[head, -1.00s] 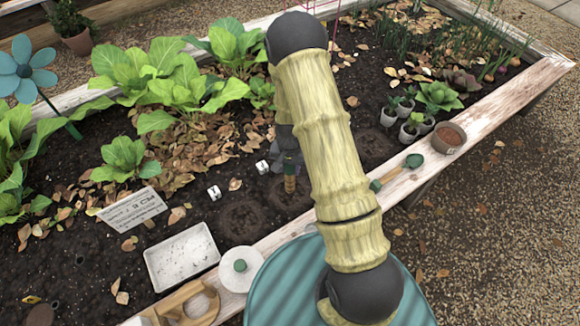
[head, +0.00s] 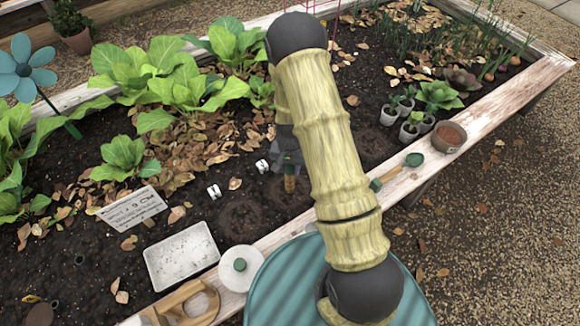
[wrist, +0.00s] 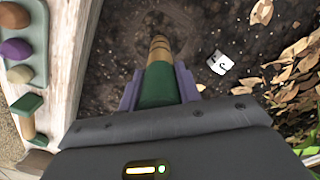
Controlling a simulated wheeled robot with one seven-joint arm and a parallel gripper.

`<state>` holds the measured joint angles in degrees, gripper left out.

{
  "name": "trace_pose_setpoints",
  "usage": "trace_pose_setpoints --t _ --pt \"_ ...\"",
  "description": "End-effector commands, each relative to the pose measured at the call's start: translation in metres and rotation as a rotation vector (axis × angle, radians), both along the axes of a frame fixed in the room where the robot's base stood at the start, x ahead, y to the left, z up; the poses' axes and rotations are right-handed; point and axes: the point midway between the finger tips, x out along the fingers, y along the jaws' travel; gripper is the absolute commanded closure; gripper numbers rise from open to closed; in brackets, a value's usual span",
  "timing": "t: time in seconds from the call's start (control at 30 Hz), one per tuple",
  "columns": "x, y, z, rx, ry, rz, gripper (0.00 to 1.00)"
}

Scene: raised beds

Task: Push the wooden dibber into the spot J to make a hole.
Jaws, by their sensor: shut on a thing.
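The wooden dibber has a green handle and a ringed wooden shaft; it shows in the wrist view (wrist: 160,85) and partly in the head view (head: 290,184). My gripper (wrist: 160,92) is shut on its green handle. The dibber points down at a round dimpled soil patch (wrist: 195,25). I cannot tell whether its tip is in the soil. A small white tag marked J (wrist: 220,62) stands right beside this patch in the wrist view; it seems to be the right-hand tag (head: 262,166) in the head view. My arm hides much of the gripper there.
Another white tag (head: 214,191) stands to the left, near a second dimpled patch (head: 238,218). Leafy plants (head: 175,75) stand behind.

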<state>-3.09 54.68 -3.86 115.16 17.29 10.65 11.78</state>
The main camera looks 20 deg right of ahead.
Motion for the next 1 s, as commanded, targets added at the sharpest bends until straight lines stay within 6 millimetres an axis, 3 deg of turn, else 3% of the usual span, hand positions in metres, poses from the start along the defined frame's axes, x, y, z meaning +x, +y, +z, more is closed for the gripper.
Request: trace_pose_setpoints --t 1.0 --pt "-0.0002 0.0 -0.0059 0.0 0.0 0.0 0.96"
